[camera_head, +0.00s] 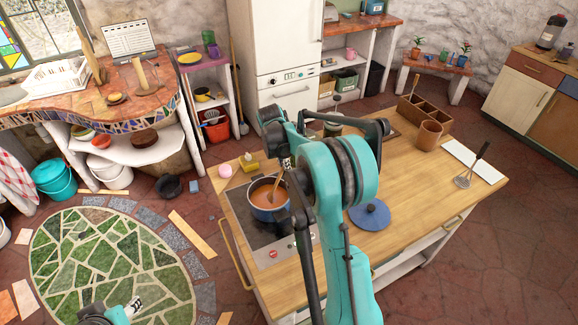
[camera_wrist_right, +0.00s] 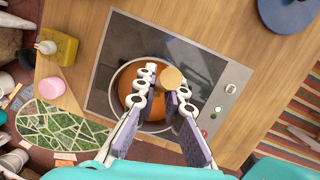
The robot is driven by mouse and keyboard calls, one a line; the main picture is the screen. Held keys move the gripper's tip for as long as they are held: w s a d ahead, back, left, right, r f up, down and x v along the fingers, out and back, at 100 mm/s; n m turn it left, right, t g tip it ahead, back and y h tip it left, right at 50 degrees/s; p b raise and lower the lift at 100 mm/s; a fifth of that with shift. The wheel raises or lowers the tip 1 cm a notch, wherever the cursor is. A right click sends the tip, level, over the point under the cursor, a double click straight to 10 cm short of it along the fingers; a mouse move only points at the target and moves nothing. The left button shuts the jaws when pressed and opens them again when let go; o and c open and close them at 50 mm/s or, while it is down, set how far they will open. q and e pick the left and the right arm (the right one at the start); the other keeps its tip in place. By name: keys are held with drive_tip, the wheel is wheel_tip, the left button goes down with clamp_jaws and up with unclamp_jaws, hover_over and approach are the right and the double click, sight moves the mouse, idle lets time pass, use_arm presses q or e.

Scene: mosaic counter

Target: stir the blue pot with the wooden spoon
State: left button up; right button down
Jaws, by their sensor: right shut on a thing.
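The blue pot (camera_head: 262,212) stands on the black cooktop, filled with orange-brown liquid; the wrist view shows the pot (camera_wrist_right: 128,82) partly behind the fingers. The wooden spoon (camera_head: 274,186) stands tilted in the pot, its lower end in the liquid. My right gripper (camera_head: 286,163) is above the pot, shut on the spoon's handle. In the right wrist view the handle's round end (camera_wrist_right: 172,77) shows between the fingertips (camera_wrist_right: 166,93). My left gripper (camera_head: 135,305) shows only small at the bottom left edge, away from the counter; its jaws are unclear.
The cooktop (camera_head: 238,196) is set in the wooden counter (camera_head: 415,210). A blue lid (camera_head: 370,214) lies right of my right arm. A yellow block (camera_head: 249,163) and pink item (camera_head: 225,171) are behind the pot.

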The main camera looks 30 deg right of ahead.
drive_tip(key=shift+a, duration=0.1)
idle(0.3)
drive_tip(key=d+r+p, duration=0.3)
drive_tip(key=r+p, duration=0.4)
drive_tip(key=r, duration=0.6)
drive_tip(key=shift+d+p, duration=0.35)
drive_tip(key=shift+p, duration=0.05)
idle(0.4)
